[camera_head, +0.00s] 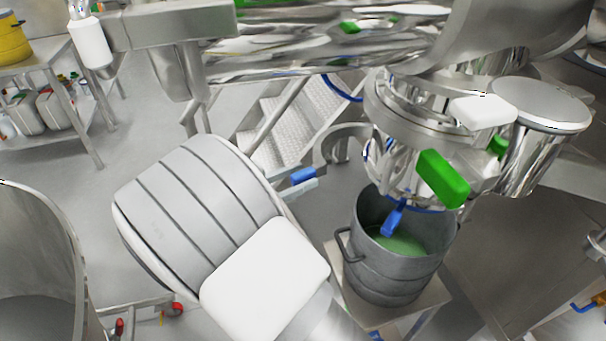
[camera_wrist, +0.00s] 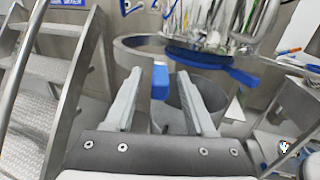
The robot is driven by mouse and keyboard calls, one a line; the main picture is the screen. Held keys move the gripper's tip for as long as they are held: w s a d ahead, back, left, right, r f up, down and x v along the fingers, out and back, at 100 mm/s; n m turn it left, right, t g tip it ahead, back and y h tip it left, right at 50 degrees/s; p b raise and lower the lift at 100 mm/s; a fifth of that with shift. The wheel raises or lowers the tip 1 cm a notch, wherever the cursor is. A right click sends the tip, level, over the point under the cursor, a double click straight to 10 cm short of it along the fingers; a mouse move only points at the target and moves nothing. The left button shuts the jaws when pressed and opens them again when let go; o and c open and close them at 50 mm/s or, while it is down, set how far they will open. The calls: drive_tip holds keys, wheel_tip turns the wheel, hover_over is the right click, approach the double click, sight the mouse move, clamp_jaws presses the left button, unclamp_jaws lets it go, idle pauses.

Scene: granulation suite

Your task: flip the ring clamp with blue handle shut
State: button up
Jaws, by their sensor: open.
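The ring clamp's curved metal band (camera_head: 343,133) stands swung out to the left of the steel vessel outlet in the head view, and its band (camera_wrist: 130,48) also shows in the wrist view. A blue handle (camera_wrist: 160,80) hangs at the band's near side, and it shows in the head view (camera_head: 303,175). My gripper (camera_wrist: 157,82) is open, with one finger on either side of this blue handle. I cannot tell whether the fingers touch it. A second blue handle (camera_head: 394,217) hangs below the outlet, over the bucket.
A grey bucket (camera_head: 385,278) with green contents stands on a small stand below the outlet. A green handle (camera_head: 443,178) juts from the vessel above it. Metal steps (camera_head: 290,130) stand behind, with a steel drum (camera_head: 40,250) at left.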

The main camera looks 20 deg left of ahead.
drive_tip(key=shift+w+d, duration=0.45)
drive_tip(key=shift+w, duration=0.1)
clamp_jaws()
idle(1.1)
